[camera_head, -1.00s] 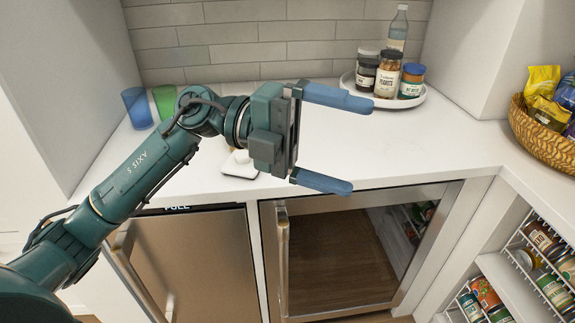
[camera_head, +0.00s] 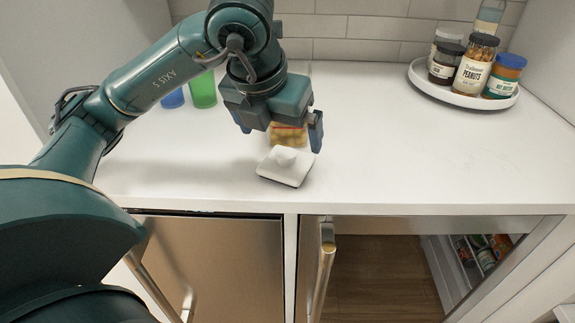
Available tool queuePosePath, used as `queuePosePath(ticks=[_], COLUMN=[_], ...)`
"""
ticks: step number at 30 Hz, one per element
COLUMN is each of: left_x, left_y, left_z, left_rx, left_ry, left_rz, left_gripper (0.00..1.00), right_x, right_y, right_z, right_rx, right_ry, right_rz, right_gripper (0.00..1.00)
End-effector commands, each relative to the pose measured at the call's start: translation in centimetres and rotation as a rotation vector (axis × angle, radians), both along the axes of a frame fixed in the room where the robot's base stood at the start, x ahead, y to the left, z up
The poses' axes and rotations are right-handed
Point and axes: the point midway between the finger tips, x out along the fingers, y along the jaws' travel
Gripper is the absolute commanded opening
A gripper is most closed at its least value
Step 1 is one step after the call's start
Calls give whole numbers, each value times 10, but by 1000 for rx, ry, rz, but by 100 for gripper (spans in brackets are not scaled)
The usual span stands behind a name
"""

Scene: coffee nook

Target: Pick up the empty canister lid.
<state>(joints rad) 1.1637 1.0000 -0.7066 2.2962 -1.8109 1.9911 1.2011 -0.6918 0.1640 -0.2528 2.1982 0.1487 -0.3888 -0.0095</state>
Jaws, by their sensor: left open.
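A white square lid (camera_head: 285,170) with a round knob lies on the white counter near its front edge. My left gripper (camera_head: 281,135) is open and points down just behind the lid. One blue finger is at the right and the other at the left, partly hidden by the gripper body. A thing with orange-yellow contents (camera_head: 288,136) stands behind the lid, between the fingers in the picture. Most of it is hidden by the gripper, and I cannot tell whether a finger touches it. My right gripper is out of view.
A blue cup (camera_head: 172,98) and a green cup (camera_head: 204,91) stand behind my left arm. A round white tray (camera_head: 425,86) with several jars, including a peanut jar (camera_head: 474,66), and a bottle stands at the back right. The counter right of the lid is clear.

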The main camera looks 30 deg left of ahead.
Motion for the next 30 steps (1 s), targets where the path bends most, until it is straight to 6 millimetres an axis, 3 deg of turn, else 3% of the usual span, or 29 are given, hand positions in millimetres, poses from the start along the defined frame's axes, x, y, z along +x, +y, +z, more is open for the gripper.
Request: queuePosePath(ticks=[3,11,21,30], left_x=[8,17,33,35], left_y=[2,4,11,11], left_z=[-22,-42,-83,-87], left_rx=[1,0,-1,-1], left_ry=[4,1,3,0], left_rz=[2,-1,-1,-4], left_gripper=[100,100,100,100], right_x=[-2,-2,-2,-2], right_y=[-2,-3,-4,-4], right_z=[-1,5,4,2], right_rx=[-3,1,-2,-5], right_ry=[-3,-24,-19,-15], right_rz=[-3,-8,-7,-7], right_gripper=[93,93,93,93])
